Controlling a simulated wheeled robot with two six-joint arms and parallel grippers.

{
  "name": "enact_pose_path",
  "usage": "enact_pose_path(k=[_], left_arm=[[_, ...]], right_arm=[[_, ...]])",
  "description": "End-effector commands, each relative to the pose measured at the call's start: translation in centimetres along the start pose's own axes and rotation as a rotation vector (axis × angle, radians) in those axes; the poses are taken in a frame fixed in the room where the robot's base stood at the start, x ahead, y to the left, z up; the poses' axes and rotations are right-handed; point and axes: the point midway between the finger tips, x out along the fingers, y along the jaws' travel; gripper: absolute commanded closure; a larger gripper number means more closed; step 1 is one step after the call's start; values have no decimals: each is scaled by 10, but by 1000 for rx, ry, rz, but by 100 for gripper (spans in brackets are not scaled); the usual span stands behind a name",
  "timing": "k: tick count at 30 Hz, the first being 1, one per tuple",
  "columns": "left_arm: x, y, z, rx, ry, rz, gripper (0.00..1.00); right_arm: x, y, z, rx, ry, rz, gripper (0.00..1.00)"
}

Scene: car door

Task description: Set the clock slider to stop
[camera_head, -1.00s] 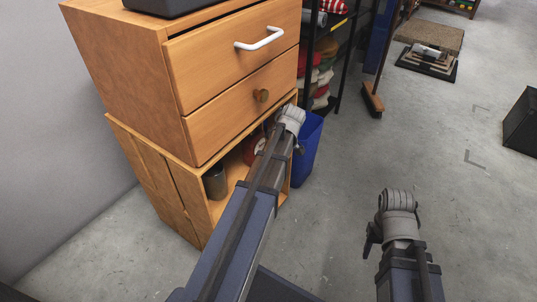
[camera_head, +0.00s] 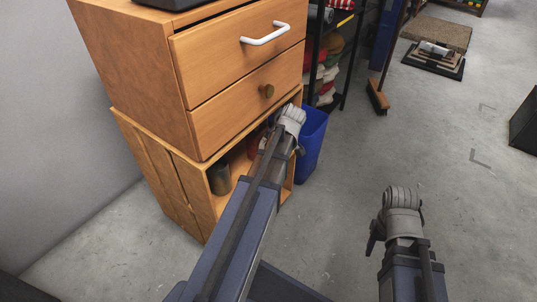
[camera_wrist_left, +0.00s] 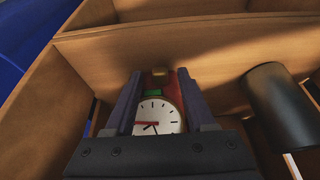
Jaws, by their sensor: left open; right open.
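In the left wrist view the clock (camera_wrist_left: 157,118) has a white round face with black marks, a red hand and reddish sides. A small green piece (camera_wrist_left: 154,94) sits at the top of its face; the slider's setting cannot be read. My left gripper (camera_wrist_left: 158,85) is open, its two dark fingers on either side of the clock; contact cannot be told. In the head view my left arm reaches into the open cubby, and its gripper is hidden there. A reddish part of the clock shows beside the arm. My right gripper (camera_head: 374,234) is open and empty over the floor.
The wooden cubby (camera_head: 203,200) stands under a drawer cabinet (camera_head: 190,80) with a white handle. A dark cylinder (camera_head: 220,179) stands inside the cubby, also in the left wrist view (camera_wrist_left: 281,107). A blue bin (camera_head: 313,145) stands beside it. The floor at right is mostly clear.

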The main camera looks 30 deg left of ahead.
Motion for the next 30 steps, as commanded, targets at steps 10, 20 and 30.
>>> enact_pose_path(k=[10, 20, 30], left_arm=[[-15, 0, -1, 0, 0, 0, 45], [-59, 0, -2, 1, 0, 1, 45], [-79, 0, 0, 0, 0, 0, 45]], right_arm=[[-14, 1, 1, 0, -1, 0, 50], [-55, 6, 3, 0, -3, 0, 50], [-72, 7, 5, -1, -5, 0, 50]])
